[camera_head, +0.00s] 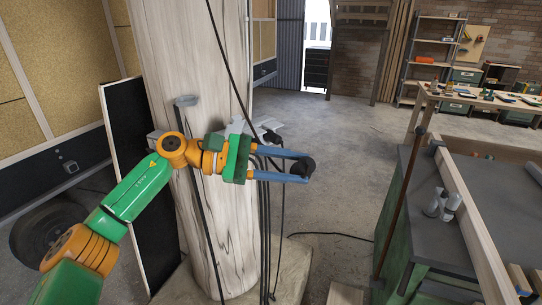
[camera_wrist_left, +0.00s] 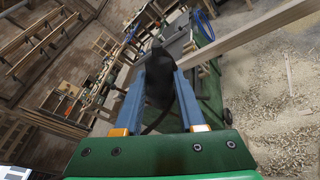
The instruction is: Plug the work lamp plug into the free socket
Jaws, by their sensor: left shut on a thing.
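My left gripper (camera_head: 306,168) reaches to the right in front of the wooden post. Its two blue fingers are shut on a black plug (camera_head: 301,167), clear of any surface. In the left wrist view the dark plug (camera_wrist_left: 159,78) sits between the fingers of the left gripper (camera_wrist_left: 160,78). A pale grey socket unit (camera_head: 262,124) with black plugs (camera_head: 271,138) shows at the post's right side, just behind my gripper. My gripper partly covers it, and I cannot make out the free socket. My right gripper is not in view.
The thick post (camera_head: 205,70) stands behind my arm. Several black cables (camera_head: 266,225) hang below the socket unit. A grey-topped green bench (camera_head: 430,205) stands at right, with a brown pole (camera_head: 398,205) at its near side. Floor (camera_head: 335,190) between post and bench is open.

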